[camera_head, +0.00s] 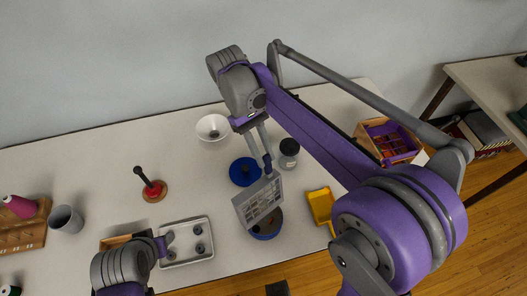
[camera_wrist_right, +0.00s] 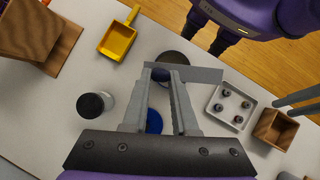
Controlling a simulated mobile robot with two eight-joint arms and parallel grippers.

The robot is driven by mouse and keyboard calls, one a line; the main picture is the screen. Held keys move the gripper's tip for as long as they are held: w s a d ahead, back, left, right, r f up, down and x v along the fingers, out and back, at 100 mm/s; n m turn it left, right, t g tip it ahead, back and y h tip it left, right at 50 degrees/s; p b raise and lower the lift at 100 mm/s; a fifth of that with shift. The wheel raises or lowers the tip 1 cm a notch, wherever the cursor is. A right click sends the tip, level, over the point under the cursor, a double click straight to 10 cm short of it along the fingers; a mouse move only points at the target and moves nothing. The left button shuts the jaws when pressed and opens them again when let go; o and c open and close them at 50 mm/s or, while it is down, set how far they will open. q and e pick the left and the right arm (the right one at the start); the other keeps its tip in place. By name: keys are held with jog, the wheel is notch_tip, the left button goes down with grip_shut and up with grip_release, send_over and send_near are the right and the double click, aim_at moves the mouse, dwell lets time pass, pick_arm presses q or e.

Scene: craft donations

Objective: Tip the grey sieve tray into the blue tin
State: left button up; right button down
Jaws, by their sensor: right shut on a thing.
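The grey sieve tray (camera_head: 245,212) hangs steeply tilted in my right gripper (camera_head: 267,168), its gridded face with pale patches turned to the head camera. It shows nearly edge-on between the fingertips (camera_wrist_right: 165,75) in the right wrist view, as a grey bar (camera_wrist_right: 205,75). The blue tin (camera_head: 265,236) stands open just below and behind the tray's lower edge, partly hidden by it; its round rim (camera_wrist_right: 172,57) shows beyond the tray in the wrist view. I cannot tell whether tray and tin touch. My left gripper (camera_head: 164,243) is by the metal tray's left side, its fingers apart.
A metal tray (camera_head: 205,222) holds several small round pieces. A blue disc (camera_head: 240,178), a dark-lidded jar (camera_head: 289,158) and a white bowl (camera_head: 213,133) stand behind the tin. A yellow scoop (camera_head: 321,208) lies right of it, a wooden crate (camera_head: 400,160) farther right.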

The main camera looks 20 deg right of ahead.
jog(key=r+t+y+p, duration=0.1)
jog(key=r+t+p, duration=0.1)
jog(key=r+t, duration=0.1)
jog(key=r+t+y+p, duration=0.1)
jog(key=r+t+y, duration=0.1)
jog(key=r+t, duration=0.1)
jog(key=r+t+y+p, duration=0.1)
jog(key=r+t+p, duration=0.1)
jog(key=r+t, duration=0.1)
jog(key=shift+s+r+t+p, duration=0.3)
jog(key=shift+r+t+p, duration=0.05)
jog(key=shift+t, duration=0.05)
pick_arm(q)
jog(key=w+r+t, duration=0.1)
jog(key=w+r, duration=0.3)
jog(key=r, duration=0.4)
jog(key=shift+r, duration=0.25)
pick_arm(e)
jog(key=shift+w+r+t+y, duration=0.1)
jog(key=shift+r+t+y, duration=0.45)
jog(key=shift+t, duration=0.9)
jog(key=shift+w+r+t+y, duration=0.1)
jog(key=shift+r+t+y, duration=0.1)
jog(key=shift+t+y, duration=0.95)
jog(key=shift+w+r+t+y, duration=0.1)
jog(key=shift+r+t+y, duration=0.25)
jog(key=shift+t, duration=1.45)
jog(key=shift+w, duration=0.1)
